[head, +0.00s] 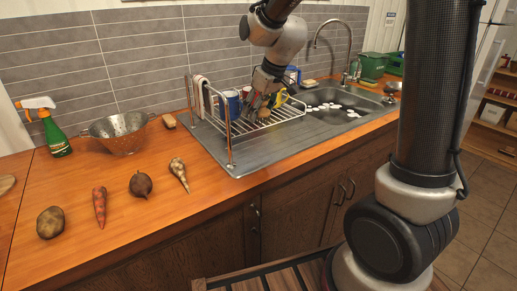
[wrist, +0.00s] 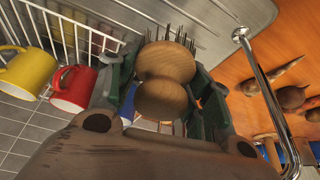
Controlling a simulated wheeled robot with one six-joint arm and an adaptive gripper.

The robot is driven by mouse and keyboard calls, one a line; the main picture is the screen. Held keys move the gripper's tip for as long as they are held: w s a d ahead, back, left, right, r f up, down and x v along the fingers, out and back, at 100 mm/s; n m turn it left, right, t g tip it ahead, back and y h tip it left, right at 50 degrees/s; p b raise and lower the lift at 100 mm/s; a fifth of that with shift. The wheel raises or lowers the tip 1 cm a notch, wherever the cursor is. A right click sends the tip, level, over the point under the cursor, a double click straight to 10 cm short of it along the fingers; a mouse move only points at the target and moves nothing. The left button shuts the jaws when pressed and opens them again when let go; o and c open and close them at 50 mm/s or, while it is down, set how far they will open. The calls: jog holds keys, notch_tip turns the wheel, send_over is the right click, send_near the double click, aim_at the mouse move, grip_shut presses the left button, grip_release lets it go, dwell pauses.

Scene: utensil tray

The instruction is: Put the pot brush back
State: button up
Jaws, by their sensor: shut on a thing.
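The pot brush (wrist: 165,62) is a wooden piece with two rounded parts, in the middle of the wrist view. My gripper (wrist: 168,84) is shut on it, with a dark green finger on each side. Thin dark spikes show just beyond the wood, and I cannot tell whether they are bristles. In the head view my gripper (head: 259,101) is low over the white wire dish rack (head: 291,117), with the brush (head: 264,113) below it. I cannot tell whether the brush touches the rack.
A yellow mug (wrist: 28,72) and a red mug (wrist: 73,90) are close by the gripper. A blue mug (head: 231,104) stands at the rack's left. A metal rail post (head: 228,140) rises at the front left. The sink (head: 345,103) is right; vegetables and a colander (head: 122,137) are left.

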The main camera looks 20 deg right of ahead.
aim_at(267, 113)
jog(key=shift+n, duration=0.3)
jog(key=f, duration=0.5)
jog(key=shift+s+a+f, duration=0.15)
jog(key=shift+a+f, duration=0.05)
jog(key=shift+a, duration=0.05)
jog(key=shift+f, duration=2.15)
jog(key=o, duration=0.9)
jog(key=shift+f, duration=0.1)
jog(key=v, duration=1.1)
jog(key=shift+d+r, duration=0.1)
jog(key=shift+r, duration=0.15)
jog(key=shift+s+d+r, duration=0.25)
jog(key=shift+s+r, duration=0.05)
jog(key=shift+r, duration=0.2)
jog(key=s+d+r+m, duration=0.1)
jog(key=s+d+m, duration=0.1)
jog(key=s+d, duration=0.2)
jog(key=s+d+r+m+h, duration=0.1)
jog(key=s+d, duration=0.3)
jog(key=s, duration=0.7)
jog(key=s+d+r+m+h, duration=0.1)
jog(key=s+d+r+m, duration=0.2)
jog(key=s, duration=0.5)
jog(key=shift+s+d, duration=0.2)
jog(key=shift+d, duration=0.65)
